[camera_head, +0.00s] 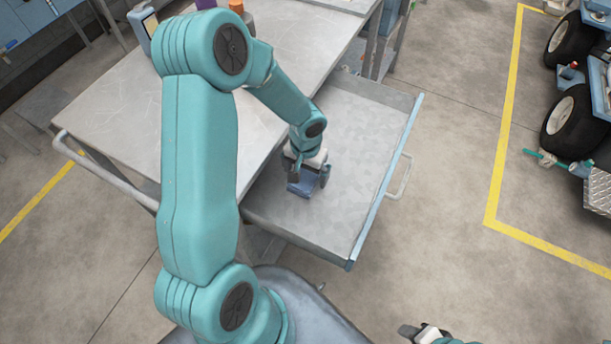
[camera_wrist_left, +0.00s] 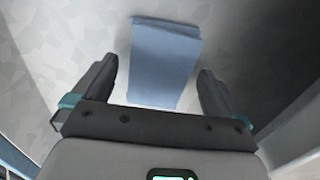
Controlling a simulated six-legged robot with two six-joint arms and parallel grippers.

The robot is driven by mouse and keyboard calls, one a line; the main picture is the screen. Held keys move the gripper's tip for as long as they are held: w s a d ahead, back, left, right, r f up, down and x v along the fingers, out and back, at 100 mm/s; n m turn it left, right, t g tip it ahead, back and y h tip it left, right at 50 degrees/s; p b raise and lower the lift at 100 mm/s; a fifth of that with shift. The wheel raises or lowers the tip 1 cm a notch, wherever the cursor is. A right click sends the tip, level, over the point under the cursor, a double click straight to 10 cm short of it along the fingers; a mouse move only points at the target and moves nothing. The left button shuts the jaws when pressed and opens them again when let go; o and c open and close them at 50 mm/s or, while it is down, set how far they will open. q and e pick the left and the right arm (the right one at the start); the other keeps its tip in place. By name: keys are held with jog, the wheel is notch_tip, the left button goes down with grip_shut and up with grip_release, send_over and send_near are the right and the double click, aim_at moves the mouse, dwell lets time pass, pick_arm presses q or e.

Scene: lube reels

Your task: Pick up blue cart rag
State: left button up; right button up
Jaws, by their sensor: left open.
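The blue cart rag (camera_head: 303,187) is a folded blue cloth lying on the floor of the open grey drawer (camera_head: 367,125). In the left wrist view the rag (camera_wrist_left: 165,60) lies ahead of and between the two fingers. My left gripper (camera_head: 308,180) is over the rag inside the drawer, and partly hides it. In the left wrist view the left gripper (camera_wrist_left: 158,82) is open, with a finger on each side of the rag and gaps between. I cannot tell the height of the fingertips above the drawer floor. My right gripper (camera_head: 420,332) shows only partly at the bottom edge.
The drawer's raised walls and front panel (camera_head: 390,180) surround the left gripper. The cart top (camera_head: 115,100) is beside it, with bottles and containers at its back edge. A wheeled vehicle (camera_head: 570,120) stands at the far right. The floor between is clear.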

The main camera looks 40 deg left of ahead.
pick_arm(q)
jog(key=c, duration=1.1)
jog(key=shift+c, duration=0.2)
